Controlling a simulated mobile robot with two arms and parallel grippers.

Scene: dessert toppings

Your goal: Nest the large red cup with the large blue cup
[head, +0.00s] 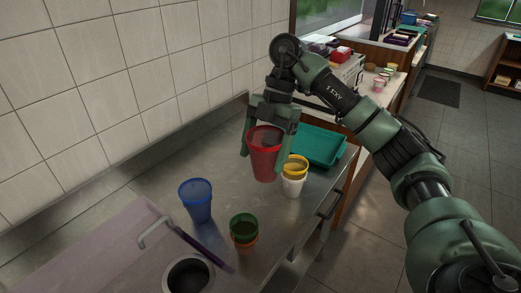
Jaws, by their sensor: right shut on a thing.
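The large red cup (264,158) is held upright by my right gripper (267,143), with one finger on either side of it. Whether the cup's base touches the counter or hangs just above it I cannot tell. The large blue cup (197,204) stands upright on the steel counter, to the left of and nearer than the red cup, apart from it. Its mouth faces up. My left gripper is not in view.
A yellow cup sits in a white cup (293,186) just right of the red cup. A green cup (243,224) sits in an orange one (244,241) near the front. A teal tray (324,147) lies behind. A handled purple panel (110,250) and round well (188,275) are nearest.

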